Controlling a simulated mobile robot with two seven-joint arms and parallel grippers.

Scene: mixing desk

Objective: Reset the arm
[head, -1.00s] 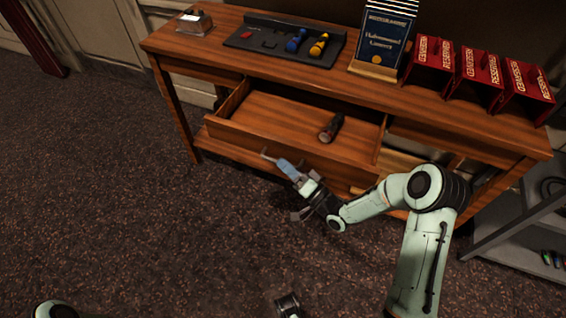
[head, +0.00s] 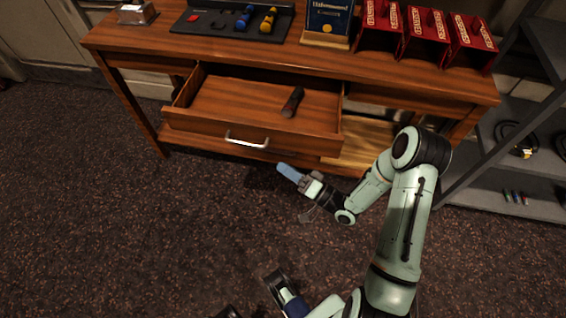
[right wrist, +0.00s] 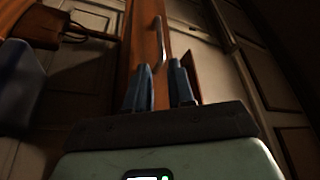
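My right arm reaches in from the lower right in the head view. Its gripper (head: 285,171) has blue fingers and hangs in front of the desk, below and to the right of the drawer handle (head: 247,143), not touching it. In the right wrist view the two fingers (right wrist: 161,75) stand apart with nothing between them; the handle (right wrist: 160,38) shows beyond. My left gripper (head: 276,280) seems to be the dark end at the bottom of the head view; its fingers cannot be made out.
The wooden desk's drawer (head: 235,105) is pulled out and holds a dark flashlight-like object (head: 293,102). On top are a black tray (head: 215,30), a sign (head: 327,20) and red boxes (head: 427,37). A grey shelf (head: 515,180) stands right. The carpet at left is clear.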

